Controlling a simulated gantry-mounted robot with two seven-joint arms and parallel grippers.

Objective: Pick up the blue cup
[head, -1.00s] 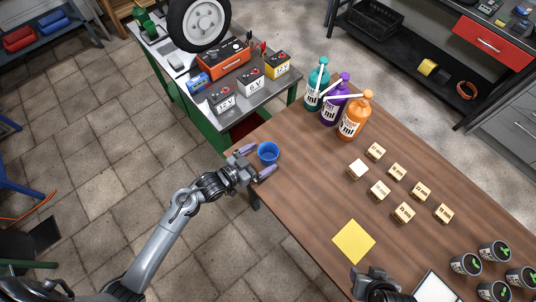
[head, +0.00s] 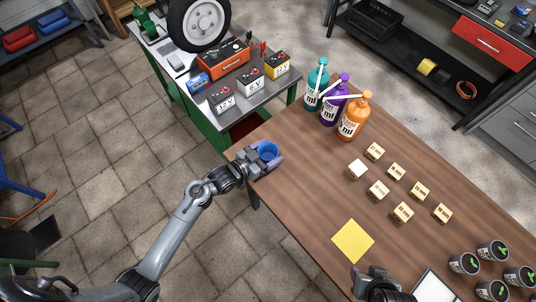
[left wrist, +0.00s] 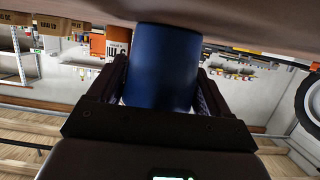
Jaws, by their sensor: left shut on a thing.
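The blue cup (head: 268,151) stands near the left edge of the brown wooden table (head: 310,205). My left gripper (head: 264,158) is shut on the blue cup, with a finger on each side of it. In the left wrist view the cup (left wrist: 163,66) fills the space between the two dark fingers. The cup appears to be still at the tabletop; I cannot tell any gap beneath it. My right gripper (head: 375,285) shows only in part at the bottom of the head view, and its fingers cannot be made out.
Teal (head: 316,85), purple (head: 334,103) and orange (head: 354,118) pump bottles stand behind the cup. Several small wooden blocks (head: 397,171), a yellow sheet (head: 353,241) and several dark pots (head: 464,263) are farther right. A bench with batteries (head: 221,101) adjoins the table's far-left end.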

